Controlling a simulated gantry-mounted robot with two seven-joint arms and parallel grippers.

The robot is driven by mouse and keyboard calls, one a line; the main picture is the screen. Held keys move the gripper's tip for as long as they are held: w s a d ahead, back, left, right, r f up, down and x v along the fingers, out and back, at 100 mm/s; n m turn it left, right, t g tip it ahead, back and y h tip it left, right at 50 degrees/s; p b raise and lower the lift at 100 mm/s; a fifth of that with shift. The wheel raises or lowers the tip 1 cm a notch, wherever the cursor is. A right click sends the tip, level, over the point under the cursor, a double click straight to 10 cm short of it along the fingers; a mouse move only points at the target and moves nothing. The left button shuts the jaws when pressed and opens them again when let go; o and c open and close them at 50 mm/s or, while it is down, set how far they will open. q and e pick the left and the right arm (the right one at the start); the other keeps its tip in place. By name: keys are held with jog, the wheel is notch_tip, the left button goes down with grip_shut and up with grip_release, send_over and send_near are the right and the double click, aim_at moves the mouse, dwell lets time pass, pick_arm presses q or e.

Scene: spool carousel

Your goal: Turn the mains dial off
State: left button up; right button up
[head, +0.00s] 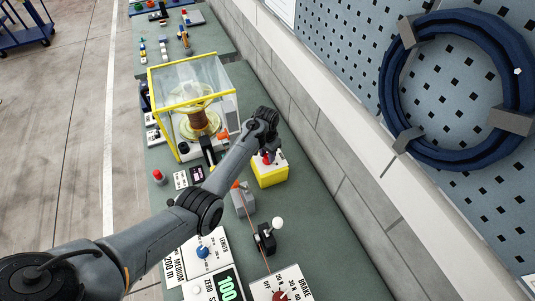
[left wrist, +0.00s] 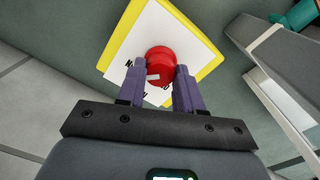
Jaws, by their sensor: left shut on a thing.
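The mains dial (left wrist: 160,60) is a round red knob with a white mark on its side, set on the white face of a yellow-edged box (head: 270,177). My left gripper (left wrist: 158,76) has one purple finger on each side of the knob and is shut on it. In the head view, the left gripper (head: 267,150) comes down over the box from above, and the knob is mostly hidden beneath it. Black letters show on the white face around the knob, partly covered by the fingers. My right gripper is in neither view.
A yellow-framed clear guard (head: 190,85) with a spool inside stands behind and left of the box. A grey block (head: 243,201), a black lever unit (head: 266,241) and white control panels (head: 205,252) are nearer. The bench (head: 320,235) is clear along the wall side.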

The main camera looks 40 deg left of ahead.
pick_arm(q)
jog(key=shift+c, duration=0.3)
jog(key=shift+r+n+p, duration=0.1)
jog(key=shift+n+p, duration=0.3)
jog(key=n+p, duration=0.2)
jog(key=shift+n, duration=0.4)
jog(key=n+p, duration=0.1)
jog(key=n, duration=0.3)
jog(key=shift+n+p, duration=0.3)
jog(key=shift+p, duration=0.1)
jog(key=n, duration=0.4)
jog(key=shift+n+p, duration=0.3)
jog(key=n, duration=0.3)
jog(key=shift+n, duration=1)
